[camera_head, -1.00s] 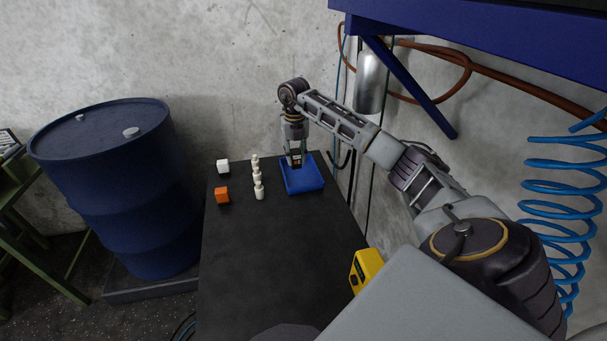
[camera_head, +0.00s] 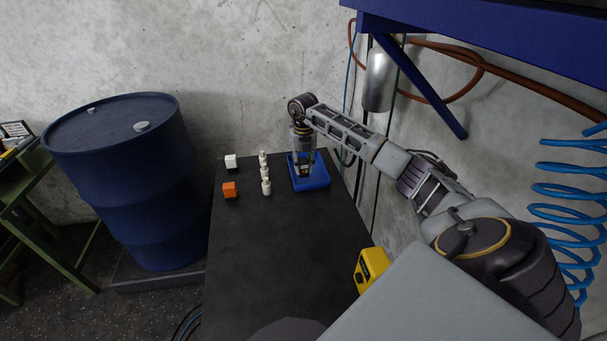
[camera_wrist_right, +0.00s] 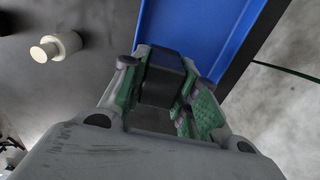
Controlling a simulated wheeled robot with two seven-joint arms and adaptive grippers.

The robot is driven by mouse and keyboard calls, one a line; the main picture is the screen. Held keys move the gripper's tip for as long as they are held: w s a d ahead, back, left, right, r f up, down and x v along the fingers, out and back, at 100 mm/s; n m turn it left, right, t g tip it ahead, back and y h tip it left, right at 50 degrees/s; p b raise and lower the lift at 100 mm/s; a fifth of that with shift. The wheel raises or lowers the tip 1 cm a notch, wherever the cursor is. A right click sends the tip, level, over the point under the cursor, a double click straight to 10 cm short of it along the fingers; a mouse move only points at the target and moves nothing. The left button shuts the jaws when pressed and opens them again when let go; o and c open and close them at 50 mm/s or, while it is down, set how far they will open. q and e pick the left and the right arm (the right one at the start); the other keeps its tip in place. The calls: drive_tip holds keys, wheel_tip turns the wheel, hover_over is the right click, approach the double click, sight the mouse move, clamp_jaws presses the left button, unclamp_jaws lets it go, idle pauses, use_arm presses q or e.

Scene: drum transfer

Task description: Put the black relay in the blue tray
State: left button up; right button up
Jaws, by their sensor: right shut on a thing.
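The black relay (camera_wrist_right: 164,78) is between the fingers of my right gripper (camera_wrist_right: 160,85) in the right wrist view, and the gripper is shut on it. The blue tray (camera_head: 322,183) stands at the far right of the dark table, and its floor also shows in the right wrist view (camera_wrist_right: 195,30). In the head view my right gripper (camera_head: 304,172) points down over the tray, with the relay low between its fingers. I cannot tell whether the relay touches the tray floor. My left gripper is not in view.
An orange cube (camera_head: 229,190), a white cube (camera_head: 231,161) and several white fittings (camera_head: 266,187) stand left of the tray. A yellow device (camera_head: 370,268) sits at the table's right edge. A blue drum (camera_head: 125,190) stands left of the table. The table's middle is clear.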

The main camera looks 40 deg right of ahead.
sight(303, 174)
drive_tip(key=shift+f, duration=0.3)
drive_tip(key=shift+f, duration=1.9)
drive_tip(key=shift+f, duration=0.15)
drive_tip(key=o, duration=0.9)
drive_tip(key=shift+c, duration=0.2)
